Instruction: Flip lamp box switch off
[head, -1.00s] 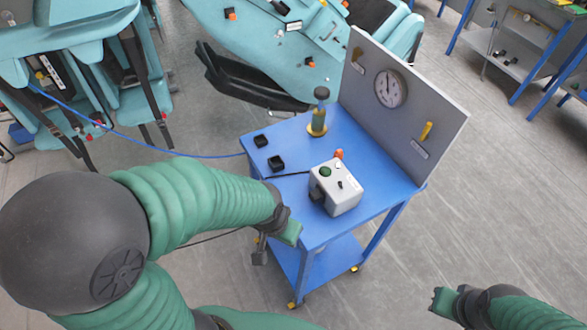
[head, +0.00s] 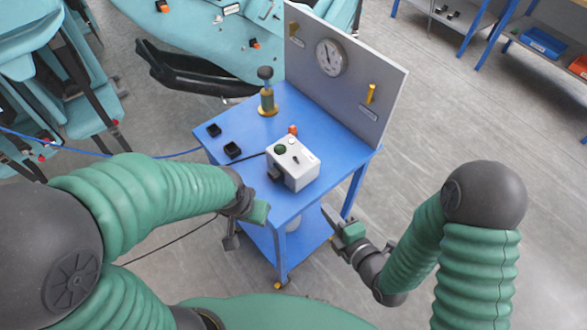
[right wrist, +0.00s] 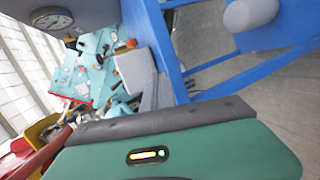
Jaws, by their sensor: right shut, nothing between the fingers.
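The lamp box (head: 293,165) is a light grey box on the blue cart's top, near its front edge. Its top face carries a green round part (head: 280,149) and a small dark switch (head: 296,160); the lever's position is too small to tell. My left gripper (head: 250,217) is in front of the cart's front left edge, apart from the box; its fingers are not clear. My right gripper (head: 335,222) is shut and empty, in front of the cart and below its top at the right, apart from the box.
The blue cart (head: 325,142) has a grey back panel (head: 345,75) with a gauge (head: 331,57) and a yellow handle (head: 371,93). Two black blocks (head: 232,150) and a brass-based post (head: 267,98) stand on it. A cable runs left from the box.

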